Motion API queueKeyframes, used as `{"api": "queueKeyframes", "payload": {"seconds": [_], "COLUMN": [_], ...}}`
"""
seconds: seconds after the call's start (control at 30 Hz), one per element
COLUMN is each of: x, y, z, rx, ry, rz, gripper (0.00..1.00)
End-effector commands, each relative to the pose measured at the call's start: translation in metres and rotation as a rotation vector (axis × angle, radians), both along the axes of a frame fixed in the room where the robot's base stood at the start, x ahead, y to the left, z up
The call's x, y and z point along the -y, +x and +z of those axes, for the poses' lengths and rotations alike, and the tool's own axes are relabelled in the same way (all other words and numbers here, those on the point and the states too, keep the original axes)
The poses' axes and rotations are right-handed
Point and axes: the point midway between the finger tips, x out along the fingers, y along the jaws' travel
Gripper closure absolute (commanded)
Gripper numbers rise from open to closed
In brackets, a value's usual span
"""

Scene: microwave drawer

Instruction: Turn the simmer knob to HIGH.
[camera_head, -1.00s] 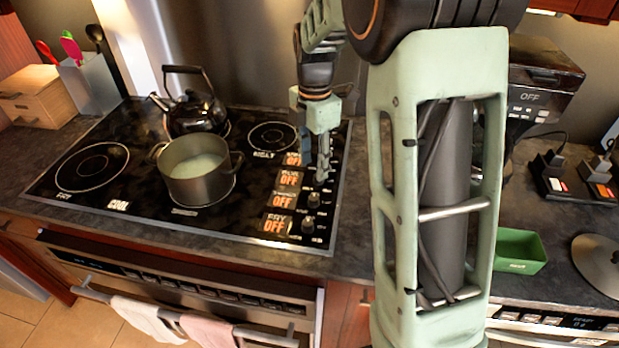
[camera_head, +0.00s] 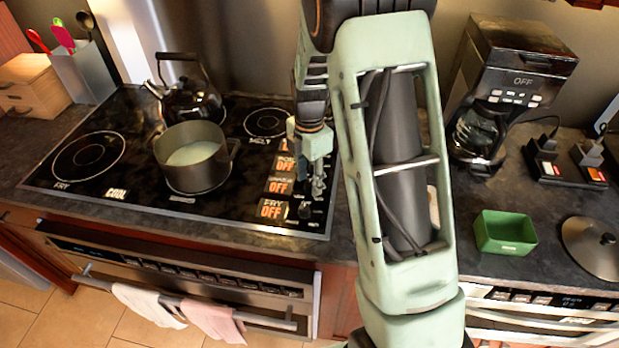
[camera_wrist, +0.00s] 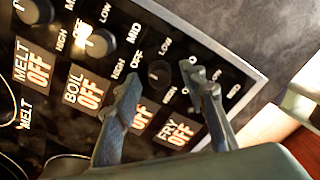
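The control strip of the stove shows several OFF displays with a column of knobs beside them. The simmer display (camera_head: 280,186) reads OFF; in the wrist view its lit OFF (camera_wrist: 142,117) is partly covered by a finger. My gripper (camera_head: 319,186) is over the strip, low near the simmer row. In the wrist view my gripper (camera_wrist: 168,84) is open, with its two fingers apart. The dark simmer knob (camera_wrist: 160,73) shows between the fingertips; I cannot tell whether they touch it. The fry display (camera_head: 272,209) also reads OFF, and its knob (camera_head: 305,210) is nearer the front.
A pot (camera_head: 197,168) and a kettle (camera_head: 190,101) stand on the cooktop. A coffee maker (camera_head: 505,85) and a green box (camera_head: 505,233) stand on the right counter.

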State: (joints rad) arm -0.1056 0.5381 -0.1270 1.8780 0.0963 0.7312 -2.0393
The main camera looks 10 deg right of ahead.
Motion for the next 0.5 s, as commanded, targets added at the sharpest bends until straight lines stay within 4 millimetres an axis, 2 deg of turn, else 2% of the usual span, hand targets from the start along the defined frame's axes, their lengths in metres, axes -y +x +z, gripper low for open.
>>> {"api": "queueKeyframes", "payload": {"seconds": [0.07, 0.4, 0.5], "x": [0.0001, 0.0001, 0.0002], "y": [0.0000, 0.0002, 0.0002], "z": [0.0002, 0.0005, 0.0005], "rx": [0.000, 0.000, 0.000], "ry": [0.000, 0.000, 0.000], "rz": [0.000, 0.000, -0.002], "gripper": [0.64, 1.00, 1.00]}}
